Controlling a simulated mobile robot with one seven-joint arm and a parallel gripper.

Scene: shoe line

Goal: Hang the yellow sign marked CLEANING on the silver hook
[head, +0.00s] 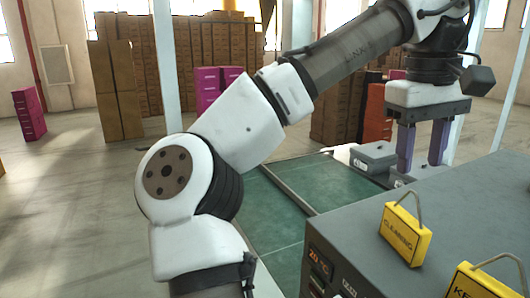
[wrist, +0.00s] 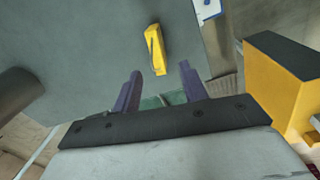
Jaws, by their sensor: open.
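The yellow CLEANING sign (head: 402,236) stands upright on the grey machine top in the head view, with its wire handle loop above it. My gripper (head: 420,165) is beyond the sign in that view, fingers pointing down, open and empty. In the wrist view, a yellow sign (wrist: 154,52) shows nearly edge-on, ahead of the fingertips of my gripper (wrist: 160,72) and apart from them. Its lettering cannot be read there. I cannot make out the silver hook in either view.
A second yellow sign (head: 476,284), lettering starting with KE, stands close to the right. The machine (head: 350,218) has a display panel on its front. A yellow block with a dark top (wrist: 278,88) is at the right of the wrist view. Grey boxes (head: 374,158) sit near my gripper.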

